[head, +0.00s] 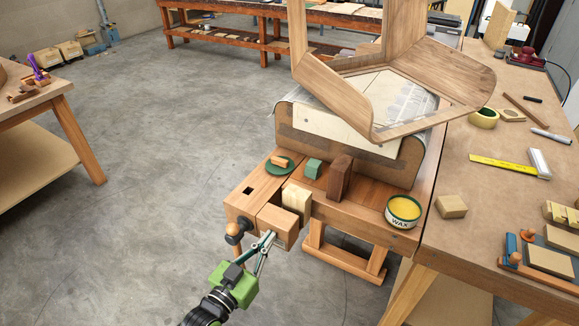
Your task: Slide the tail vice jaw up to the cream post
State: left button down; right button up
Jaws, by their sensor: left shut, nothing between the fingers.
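The tail vice jaw (279,221) is a wooden block at the near left end of the small bench. The cream post (296,200) is a pale upright block just behind the jaw's right side; I cannot tell whether they touch. My left gripper (268,237) has green and black housing, and its fingers are shut and empty. The fingertips are at the jaw's near face, close to its left side; contact is unclear. The dark round vice knob (234,230) is left of the jaw. My right gripper is out of view.
The small bench carries a green dish (281,166), a green block (313,169), a dark brown block (340,177) and an open wax tin (403,211). A bent wooden frame (385,85) rises behind them. A larger workbench (455,250) stands right; open floor lies left.

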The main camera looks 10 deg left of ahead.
pick_arm(q)
jog(key=shift+w+r, duration=0.2)
jog(key=shift+w, duration=0.05)
dwell(0.4)
jog(key=shift+b+x, duration=0.3)
jog(key=shift+x, duration=0.8)
jog(key=shift+w+r, duration=0.1)
jog(key=shift+r, duration=0.15)
jog(key=shift+f+p+v, duration=0.2)
jog(key=shift+p+v, duration=0.35)
jog(key=shift+v, duration=0.85)
jog(key=shift+f+p+v, duration=0.25)
jog(key=shift+p+v, duration=0.3)
jog(key=shift+v, duration=0.85)
jog(key=shift+d, duration=0.15)
